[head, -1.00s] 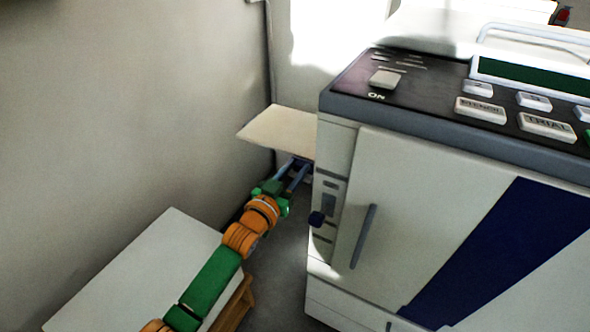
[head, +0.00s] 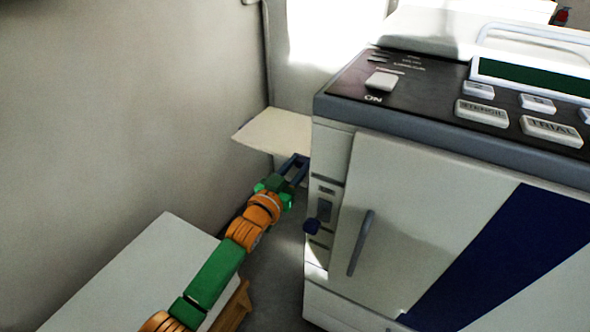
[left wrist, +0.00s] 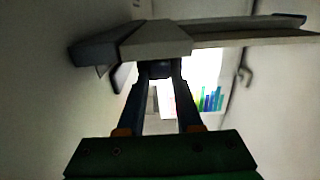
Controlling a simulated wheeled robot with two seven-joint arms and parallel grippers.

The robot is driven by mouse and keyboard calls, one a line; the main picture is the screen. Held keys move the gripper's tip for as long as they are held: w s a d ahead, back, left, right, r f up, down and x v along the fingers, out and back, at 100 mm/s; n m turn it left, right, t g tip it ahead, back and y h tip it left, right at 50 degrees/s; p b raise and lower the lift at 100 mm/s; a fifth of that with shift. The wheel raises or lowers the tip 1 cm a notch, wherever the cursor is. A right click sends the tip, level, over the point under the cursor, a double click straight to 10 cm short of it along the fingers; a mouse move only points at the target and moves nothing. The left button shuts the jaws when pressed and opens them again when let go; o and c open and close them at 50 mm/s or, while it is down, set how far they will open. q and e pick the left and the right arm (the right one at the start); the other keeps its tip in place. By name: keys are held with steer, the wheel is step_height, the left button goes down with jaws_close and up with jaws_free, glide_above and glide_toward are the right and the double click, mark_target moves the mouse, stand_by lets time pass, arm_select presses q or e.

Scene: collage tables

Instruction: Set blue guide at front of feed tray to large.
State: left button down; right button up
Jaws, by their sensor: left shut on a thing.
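The pale feed tray (head: 275,131) juts out from the left side of the white machine (head: 385,190). My left gripper (head: 301,161) is at the tray's near edge, close to the machine's side. In the left wrist view the left gripper (left wrist: 158,76) has its two fingers on a small dark block, which seems to be the blue guide (left wrist: 156,67), just under the tray's grey edge (left wrist: 158,40). In the head view the guide is hidden or too small to make out. My right gripper is not in view.
The machine's front door has a grey handle (head: 361,243). A white-topped table (head: 150,275) stands at lower left under my arm. The wall is close on the left.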

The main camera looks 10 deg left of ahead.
arm_select(q)
steer(key=c, duration=0.6)
jaws_free()
steer(key=shift+o, duration=0.2)
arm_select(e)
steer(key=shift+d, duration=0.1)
arm_select(q)
steer(key=p+v, duration=0.2)
steer(key=v, duration=0.5)
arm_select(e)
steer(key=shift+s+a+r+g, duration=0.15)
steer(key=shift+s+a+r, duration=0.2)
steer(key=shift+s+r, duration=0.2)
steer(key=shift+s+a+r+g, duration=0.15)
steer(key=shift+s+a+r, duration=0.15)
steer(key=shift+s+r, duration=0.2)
arm_select(q)
steer(key=shift+s, duration=0.1)
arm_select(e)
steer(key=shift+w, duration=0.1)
